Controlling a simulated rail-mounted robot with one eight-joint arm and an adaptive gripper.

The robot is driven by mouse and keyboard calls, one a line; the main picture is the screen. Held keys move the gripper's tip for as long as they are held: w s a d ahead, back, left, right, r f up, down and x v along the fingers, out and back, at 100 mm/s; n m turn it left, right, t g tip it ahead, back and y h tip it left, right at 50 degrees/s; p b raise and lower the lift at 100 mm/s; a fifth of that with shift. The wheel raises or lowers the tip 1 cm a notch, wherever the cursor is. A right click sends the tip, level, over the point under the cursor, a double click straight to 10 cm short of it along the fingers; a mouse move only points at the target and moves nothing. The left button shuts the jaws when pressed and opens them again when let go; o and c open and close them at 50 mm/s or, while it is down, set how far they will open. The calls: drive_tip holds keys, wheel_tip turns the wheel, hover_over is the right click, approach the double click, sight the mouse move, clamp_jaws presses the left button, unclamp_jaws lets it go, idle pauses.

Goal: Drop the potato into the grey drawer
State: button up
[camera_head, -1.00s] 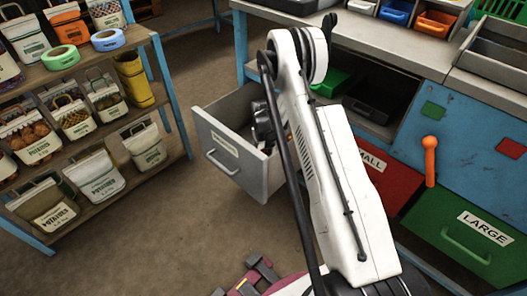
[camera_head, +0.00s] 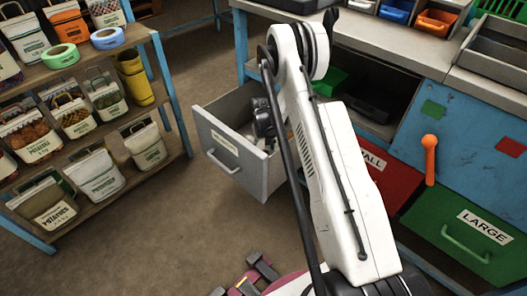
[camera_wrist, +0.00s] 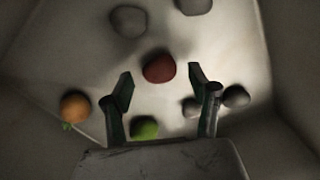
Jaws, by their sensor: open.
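The grey drawer (camera_head: 222,158) is pulled open from the blue bench in the head view, with a label and a handle on its front. My gripper (camera_wrist: 160,88) is open over the drawer's inside in the wrist view, with nothing between its fingers. A reddish-brown rounded thing (camera_wrist: 159,68), which looks like the potato, lies on the drawer floor just beyond the fingertips, apart from them. In the head view my dark gripper (camera_head: 263,122) shows over the drawer, partly hidden by my arm.
Also in the drawer are an orange round thing (camera_wrist: 75,105) with a green tip, a green one (camera_wrist: 145,128) and several grey lumps (camera_wrist: 128,20). A red drawer (camera_head: 385,187) and a green LARGE drawer (camera_head: 465,240) are right. Shelves with sacks (camera_head: 92,172) stand left.

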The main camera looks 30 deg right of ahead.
drive_tip(key=s+a+r+t+p, duration=0.1)
drive_tip(key=a+r+p, duration=0.1)
drive_tip(key=r, duration=1.2)
drive_tip(key=s+a+r+t+p, duration=0.1)
drive_tip(key=s+a+r, duration=0.15)
drive_tip(key=r, duration=1.15)
drive_tip(key=s+a+r+t, duration=0.1)
drive_tip(key=s+a+r, duration=0.25)
drive_tip(key=r, duration=0.35)
drive_tip(key=s+a+r, duration=0.2)
drive_tip(key=s+r, duration=0.2)
drive_tip(key=r, duration=0.3)
drive_tip(key=s+a+r+t, duration=0.2)
drive_tip(key=s+a+r, duration=0.1)
drive_tip(key=s, duration=0.9)
drive_tip(key=s+a+r+n+t, duration=0.1)
drive_tip(key=s+a, duration=0.4)
drive_tip(key=s, duration=0.7)
wheel_tip(320, 180, up, 3)
drive_tip(key=shift+s+f+t, duration=0.1)
drive_tip(key=shift+s+t, duration=0.05)
drive_tip(key=shift+t, duration=0.45)
drive_tip(key=shift+a, duration=0.1)
wheel_tip(320, 180, up, 14)
drive_tip(key=p, duration=1.4)
drive_tip(key=shift+r+p, duration=0.2)
drive_tip(key=shift+p, duration=0.15)
